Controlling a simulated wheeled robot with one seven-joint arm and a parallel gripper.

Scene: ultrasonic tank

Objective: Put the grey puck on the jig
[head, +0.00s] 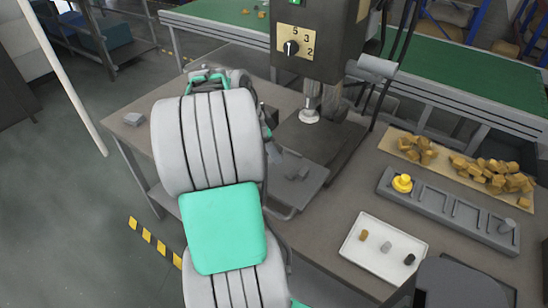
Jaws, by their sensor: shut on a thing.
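A small grey puck (386,246) stands in the white tray (354,248) at the lower right, between a gold piece (363,235) and a black piece (409,259). A flat grey fixture (292,188), possibly the jig, lies on the bench in front of the press, partly hidden by my arm. My arm rises through the middle of the view, its far end bent over the bench beside the press. My gripper is hidden behind the arm, so neither its jaws nor anything in them shows.
The press (325,40) stands behind the fixture. A long grey rack (450,212) at the right bears a yellow knob (402,183) and a grey peg (507,226). Gold blocks (490,174) lie behind it. A small grey block (134,119) sits at the bench's left; bench around it is clear.

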